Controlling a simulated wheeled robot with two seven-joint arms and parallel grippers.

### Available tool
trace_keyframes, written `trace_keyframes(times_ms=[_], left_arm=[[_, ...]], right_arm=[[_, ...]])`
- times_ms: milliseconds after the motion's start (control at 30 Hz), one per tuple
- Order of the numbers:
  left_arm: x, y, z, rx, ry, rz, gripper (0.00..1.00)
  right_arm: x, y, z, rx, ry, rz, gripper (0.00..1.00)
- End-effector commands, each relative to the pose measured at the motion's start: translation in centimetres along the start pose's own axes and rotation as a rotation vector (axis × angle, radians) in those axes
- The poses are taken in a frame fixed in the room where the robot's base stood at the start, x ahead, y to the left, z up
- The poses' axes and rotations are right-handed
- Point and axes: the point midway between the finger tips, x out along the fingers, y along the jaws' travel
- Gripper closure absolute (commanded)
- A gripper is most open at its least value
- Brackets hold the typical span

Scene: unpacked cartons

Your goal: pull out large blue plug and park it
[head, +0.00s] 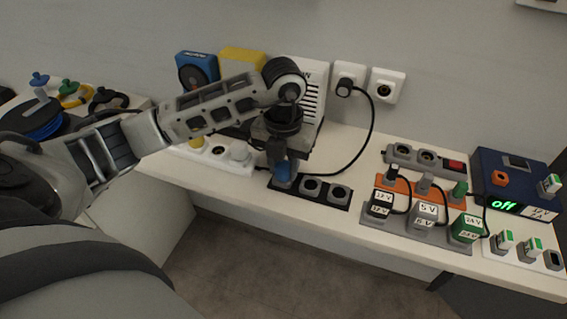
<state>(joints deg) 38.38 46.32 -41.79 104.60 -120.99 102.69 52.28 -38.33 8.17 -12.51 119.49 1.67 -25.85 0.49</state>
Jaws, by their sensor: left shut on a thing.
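The large blue plug (284,178) is at the left end of a black socket strip (322,202) on the white counter. My left gripper (284,158) reaches in from the left, points down and is shut on the plug from above. The gripper hides the plug's upper part. I cannot tell whether the plug is fully seated in the strip or slightly raised. Two round sockets to its right on the strip are empty. My right gripper is out of view.
A white strip (212,153) with knobs lies left of the plug. Wall outlets (386,86) are behind, one with a black cord. An orange panel (399,185) with several labelled plugs and a blue box (517,183) reading "off" stand right. The counter's front edge is close.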

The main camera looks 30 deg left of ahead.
Motion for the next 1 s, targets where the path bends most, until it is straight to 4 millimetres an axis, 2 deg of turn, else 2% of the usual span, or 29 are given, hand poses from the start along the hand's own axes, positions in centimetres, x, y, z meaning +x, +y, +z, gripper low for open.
trace_keyframes(times_ms=[33, 100, 133, 533, 667, 1000], left_arm=[[0.0, 0.0, 0.0, -0.001, 0.000, 0.000, 0.67], [0.0, 0.0, 0.0, -0.001, 0.000, 0.000, 0.48], [0.0, 0.0, 0.0, 0.000, 0.000, 0.000, 0.44], [0.0, 0.0, 0.0, 0.000, 0.000, 0.000, 0.44], [-2.5, 0.0, 0.1, 0.001, -0.006, 0.000, 0.44], [-10.9, 0.0, 0.1, 0.000, -0.008, 0.000, 0.44]], right_arm=[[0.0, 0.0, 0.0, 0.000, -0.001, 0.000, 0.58], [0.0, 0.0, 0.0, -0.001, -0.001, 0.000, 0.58], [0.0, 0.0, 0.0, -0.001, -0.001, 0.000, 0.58], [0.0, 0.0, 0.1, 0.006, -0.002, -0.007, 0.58], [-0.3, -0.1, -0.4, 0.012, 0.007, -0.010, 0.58], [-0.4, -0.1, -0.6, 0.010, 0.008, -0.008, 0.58]])
